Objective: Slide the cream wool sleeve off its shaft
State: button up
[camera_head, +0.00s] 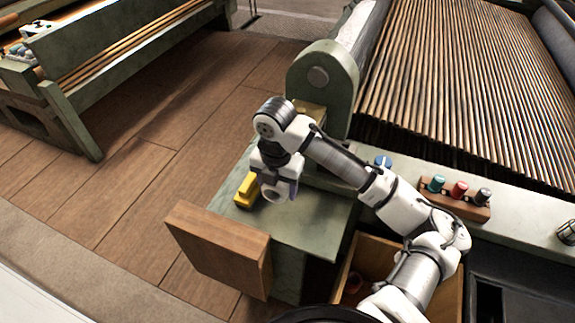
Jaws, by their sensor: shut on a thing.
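My gripper (281,194) points down over the green bench top (315,215), just right of a yellow block (246,190). It is shut on a pale, rounded piece (272,194) that shows only in small part. I cannot tell for sure that this piece is the cream wool sleeve, or whether it is around a shaft. The gripper's own body hides most of the grasp. A pale strip (352,24) shows behind the green upright with a round boss (317,76).
A wooden board (218,250) stands at the bench's front left. An open wooden box (367,256) lies below my arm. A rack (455,200) holds teal, red and dark knobs on the ledge, with a blue knob (382,161) nearby. Slatted rollers (470,80) fill the upper right. Plank floor (165,125) is clear at left.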

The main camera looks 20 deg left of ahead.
jog(key=shift+s+a, duration=0.1)
jog(key=shift+s, duration=2.85)
jog(key=shift+s+a+r+p, duration=0.1)
jog(key=shift+s+r+p, duration=0.75)
jog(key=shift+s, duration=0.15)
jog(key=shift+s+r+p, duration=0.7)
jog(key=shift+s+p, duration=0.1)
jog(key=shift+s, duration=0.2)
